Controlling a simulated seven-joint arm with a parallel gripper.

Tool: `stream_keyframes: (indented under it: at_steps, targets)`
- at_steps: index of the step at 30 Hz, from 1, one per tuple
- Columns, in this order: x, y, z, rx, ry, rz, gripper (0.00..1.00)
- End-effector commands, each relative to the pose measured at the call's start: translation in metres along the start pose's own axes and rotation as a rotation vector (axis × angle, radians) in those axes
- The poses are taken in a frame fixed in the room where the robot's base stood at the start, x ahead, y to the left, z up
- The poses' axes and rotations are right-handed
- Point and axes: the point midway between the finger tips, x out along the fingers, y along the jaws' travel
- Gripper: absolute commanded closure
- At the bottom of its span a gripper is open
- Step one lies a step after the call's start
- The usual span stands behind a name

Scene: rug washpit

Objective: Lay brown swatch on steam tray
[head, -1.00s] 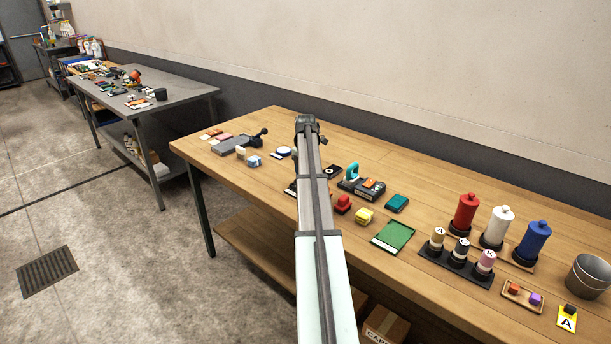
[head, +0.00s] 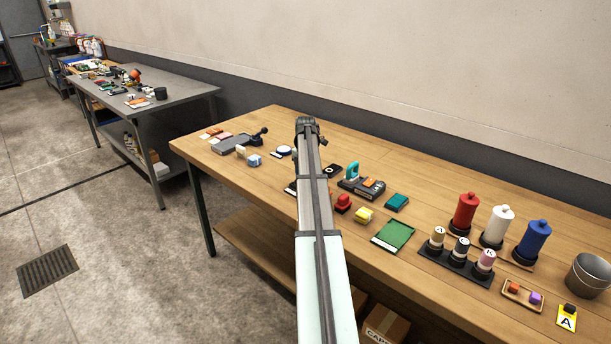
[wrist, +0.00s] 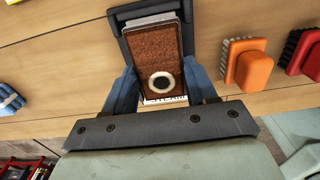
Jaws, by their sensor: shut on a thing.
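In the wrist view, my gripper (wrist: 158,75) is shut on the brown swatch (wrist: 152,45), with one blue finger at each side edge. The swatch is a textured brown rectangle with a pale ring around a dark centre near its close end. Just under and beyond it is a dark-framed tray (wrist: 122,20) with a light inside edge and a partly covered white label (wrist: 165,100), which seems to be the steam tray. I cannot tell whether the swatch touches the tray.
An orange brush (wrist: 248,65) and a red brush (wrist: 304,52) lie right of the tray in the wrist view. A blue bundle (wrist: 9,99) lies left. The wooden bench (head: 300,118) also holds a green tray (head: 394,235), spools, and a metal bucket (head: 588,275).

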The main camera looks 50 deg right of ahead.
Motion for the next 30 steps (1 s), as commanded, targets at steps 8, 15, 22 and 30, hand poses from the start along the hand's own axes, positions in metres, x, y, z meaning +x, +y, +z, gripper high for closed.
stream_keyframes:
  at_steps: [8, 15, 22, 30]
  targets:
    - [0.0003, 0.0, 0.0001, 0.0, 0.0, 0.0, 0.74]
    - [0.0002, 0.0, 0.0, 0.0, 0.0, 0.0, 0.3]
    - [0.0002, 0.0, 0.0, 0.0, 0.0, 0.0, 0.14]
    - [0.0003, 0.0, 0.0, 0.0, 0.0, 0.0, 0.0]
